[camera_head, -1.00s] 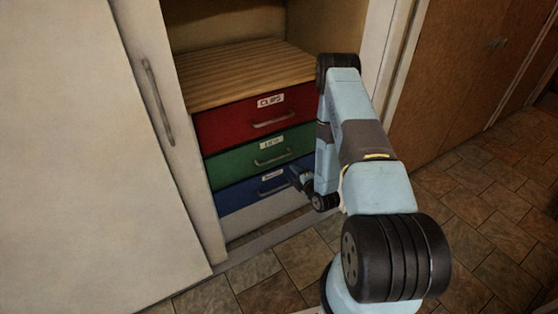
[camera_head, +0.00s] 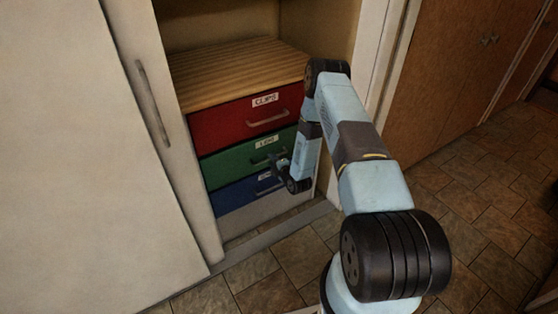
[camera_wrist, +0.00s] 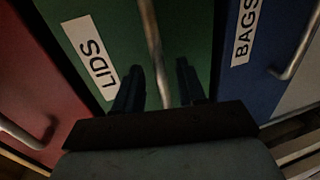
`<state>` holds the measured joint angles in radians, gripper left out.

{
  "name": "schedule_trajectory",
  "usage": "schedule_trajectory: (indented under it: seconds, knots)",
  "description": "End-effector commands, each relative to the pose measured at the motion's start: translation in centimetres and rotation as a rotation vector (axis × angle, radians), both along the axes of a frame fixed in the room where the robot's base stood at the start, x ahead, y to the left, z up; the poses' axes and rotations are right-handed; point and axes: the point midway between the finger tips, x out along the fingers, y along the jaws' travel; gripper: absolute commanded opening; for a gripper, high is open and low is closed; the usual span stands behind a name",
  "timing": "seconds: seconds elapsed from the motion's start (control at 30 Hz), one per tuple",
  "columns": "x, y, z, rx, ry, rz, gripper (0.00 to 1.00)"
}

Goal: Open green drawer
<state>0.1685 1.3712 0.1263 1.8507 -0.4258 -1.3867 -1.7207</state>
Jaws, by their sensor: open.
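The green drawer (camera_head: 228,166) is shut, between a red drawer above and a blue drawer below. Its label reads LIDS (camera_wrist: 90,58). Its metal bar handle (camera_head: 266,157) shows partly in the head view, close beside my gripper (camera_head: 281,163). In the wrist view the handle (camera_wrist: 151,45) runs between the two dark fingers of my gripper (camera_wrist: 158,85), which are apart, one on each side of it. I cannot tell whether either finger touches the bar.
The red drawer (camera_head: 215,126) and the blue drawer (camera_head: 230,194) are shut, each with its own handle. A wooden top (camera_head: 235,72) covers the stack. A white sliding door (camera_head: 75,150) stands at the left. Tiled floor (camera_head: 280,280) lies clear in front.

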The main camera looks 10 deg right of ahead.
Motion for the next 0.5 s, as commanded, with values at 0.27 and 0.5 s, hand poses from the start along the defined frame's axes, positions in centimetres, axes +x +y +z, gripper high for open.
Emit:
schedule_trajectory:
  seconds: [0.27,0.5]
  knots:
    - [0.95,0.17,-0.24,-0.001,0.001,-0.002,0.40]
    - [0.92,0.13,-0.22,-0.001,0.001,-0.002,0.34]
